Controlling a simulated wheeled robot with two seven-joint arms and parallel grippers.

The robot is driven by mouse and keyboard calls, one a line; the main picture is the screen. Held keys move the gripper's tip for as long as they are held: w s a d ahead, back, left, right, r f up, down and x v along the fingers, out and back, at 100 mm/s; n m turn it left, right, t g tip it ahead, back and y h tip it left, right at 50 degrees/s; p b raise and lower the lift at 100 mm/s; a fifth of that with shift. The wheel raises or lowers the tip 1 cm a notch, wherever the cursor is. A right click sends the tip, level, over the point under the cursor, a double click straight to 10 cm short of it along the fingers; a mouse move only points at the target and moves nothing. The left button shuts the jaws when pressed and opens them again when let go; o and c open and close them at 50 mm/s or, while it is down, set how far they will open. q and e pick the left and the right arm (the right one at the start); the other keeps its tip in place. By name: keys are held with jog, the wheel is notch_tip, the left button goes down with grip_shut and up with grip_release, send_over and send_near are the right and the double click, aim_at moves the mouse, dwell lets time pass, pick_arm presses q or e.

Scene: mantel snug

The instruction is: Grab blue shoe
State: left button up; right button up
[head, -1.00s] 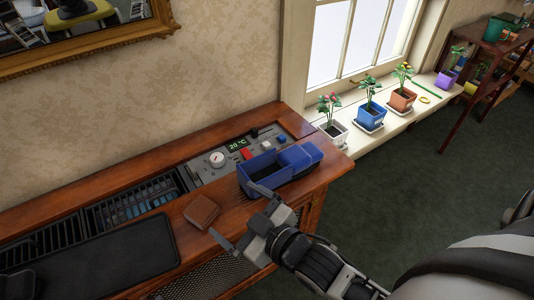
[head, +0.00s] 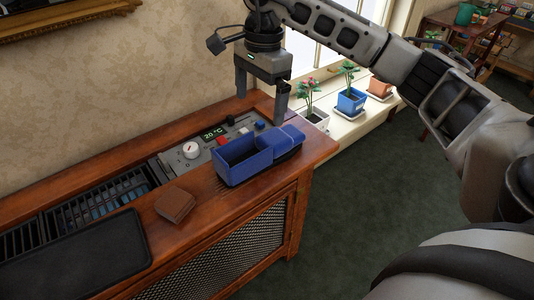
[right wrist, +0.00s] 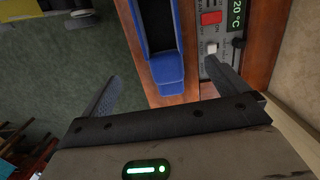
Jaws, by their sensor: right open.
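The blue shoe (head: 247,171), a boxy form with an open hollow at its left end and a closed raised part at its right end, lies on the wooden cabinet top near its front right corner. It also shows in the right wrist view (right wrist: 168,70). My right gripper (head: 261,102) is open and empty, its fingers pointing down above and behind the shoe's right end. In the right wrist view, the closed end of the shoe lies beyond the gap between my open fingers (right wrist: 162,85). My left gripper is not in view.
A control panel (head: 172,158) with knobs and a red switch lies behind the shoe. A brown wallet (head: 175,205) and a dark flat pad (head: 75,262) lie to the left. Potted plants stand on the windowsill, including a blue pot (head: 351,101). A picture frame hangs above.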

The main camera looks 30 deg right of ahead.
aim_at(267, 140)
jog(key=shift+h, duration=0.5)
jog(key=f, duration=0.3)
jog(key=d+f, duration=0.1)
jog(key=f, duration=0.2)
jog(key=d+f+b, duration=0.1)
jog(key=f, duration=0.2)
jog(key=shift+w+d, duration=0.1)
jog(key=shift+d, duration=0.15)
jog(key=shift+w+a+f, duration=0.1)
jog(key=shift+f, duration=1.35)
jog(key=shift+w+a+f, duration=0.1)
jog(key=shift+f, duration=1.3)
jog(key=shift+r, duration=0.1)
jog(key=c, duration=1.2)
